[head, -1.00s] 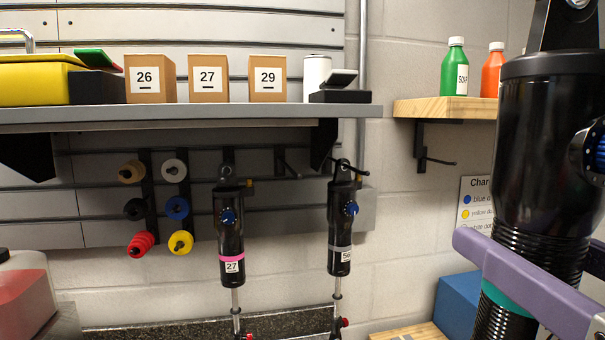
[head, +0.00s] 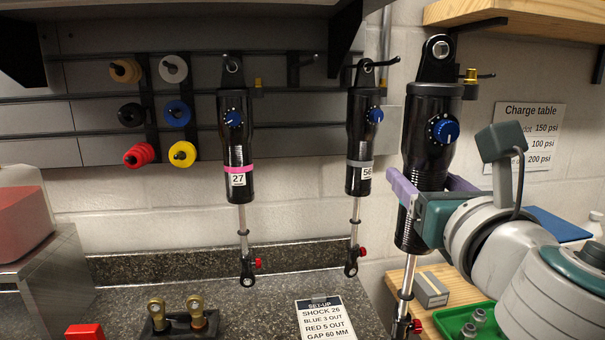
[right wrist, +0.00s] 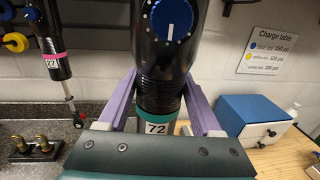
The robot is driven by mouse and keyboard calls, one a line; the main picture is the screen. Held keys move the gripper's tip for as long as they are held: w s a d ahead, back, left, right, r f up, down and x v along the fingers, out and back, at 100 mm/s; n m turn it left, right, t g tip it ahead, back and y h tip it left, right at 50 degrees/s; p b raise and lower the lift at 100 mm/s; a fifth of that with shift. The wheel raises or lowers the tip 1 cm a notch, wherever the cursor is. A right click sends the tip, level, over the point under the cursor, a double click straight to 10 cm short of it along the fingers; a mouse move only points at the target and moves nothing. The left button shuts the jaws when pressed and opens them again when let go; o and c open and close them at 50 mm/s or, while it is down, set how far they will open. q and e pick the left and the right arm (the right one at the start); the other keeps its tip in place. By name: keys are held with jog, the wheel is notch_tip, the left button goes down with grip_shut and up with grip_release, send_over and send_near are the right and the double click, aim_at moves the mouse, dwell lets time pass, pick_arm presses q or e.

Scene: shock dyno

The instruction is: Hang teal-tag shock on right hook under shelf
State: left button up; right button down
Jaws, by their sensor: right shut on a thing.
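The teal-tag shock (head: 430,130) is a black cylinder with a blue dial, upright at the right of the head view. In the right wrist view the shock (right wrist: 160,75) shows its teal band and label 72. My right gripper (head: 432,184) is shut around its body with purple fingers. Its top eye (head: 441,48) is in front of the bracket under the wooden shelf (head: 520,15). The tip of the right hook (head: 487,76) shows just right of the shock's top; I cannot tell whether the eye is on it. My left gripper is not in view.
Shock 27 (head: 237,125) with a pink band and shock 56 (head: 358,140) with a grey band hang to the left. A charge table sign (head: 530,135) is on the wall at right. Below are a set-up card (head: 333,318) and a green tray (head: 465,318).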

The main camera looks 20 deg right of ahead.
jog(key=shift+b+x, duration=0.3)
jog(key=shift+x, duration=0.65)
jog(key=b+x, duration=0.1)
jog(key=x, duration=0.1)
jog(key=a+b+x, duration=0.1)
jog(key=x, duration=0.2)
jog(key=shift+w+f, duration=0.1)
jog(key=shift+w, duration=0.25)
jog(key=shift+d+p, duration=0.1)
jog(key=shift+p, duration=0.35)
jog(key=shift+w, duration=0.2)
jog(key=shift+w+d, duration=0.15)
jog(key=shift+w, duration=0.5)
